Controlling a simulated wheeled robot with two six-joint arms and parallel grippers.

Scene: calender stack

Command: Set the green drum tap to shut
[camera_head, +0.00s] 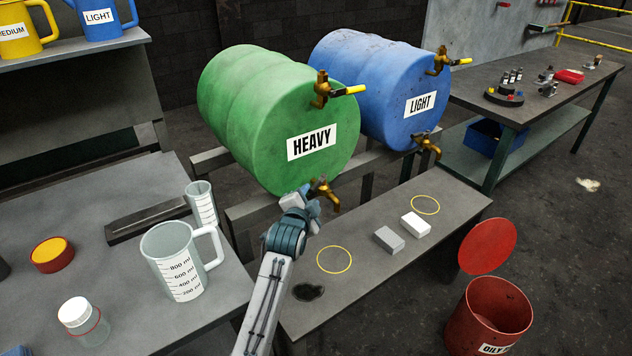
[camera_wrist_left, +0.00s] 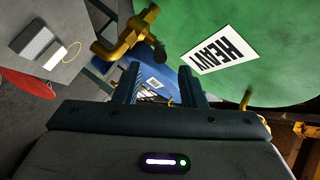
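The green drum (camera_head: 255,100), labelled HEAVY, lies on its side on a stand. Its upper brass tap (camera_head: 322,92) has a yellow lever (camera_head: 348,90) pointing out to the right. A lower brass tap (camera_head: 324,190) sits below the label, its spout turned down; part of it is hidden by my gripper. My left gripper (camera_head: 310,198) is just left of this lower tap. In the left wrist view its two fingers (camera_wrist_left: 160,88) stand apart with nothing between them. Brass tap work (camera_wrist_left: 125,38) shows beyond the fingertips, upper left. I cannot tell whether the gripper touches it. My right gripper is not in view.
The blue drum (camera_head: 380,85), labelled LIGHT, stands to the right with its own taps. A low bench (camera_head: 360,285) below holds two small blocks and yellow rings. A measuring jug (camera_head: 180,260) stands left of my arm. A red bin (camera_head: 490,320) is front right.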

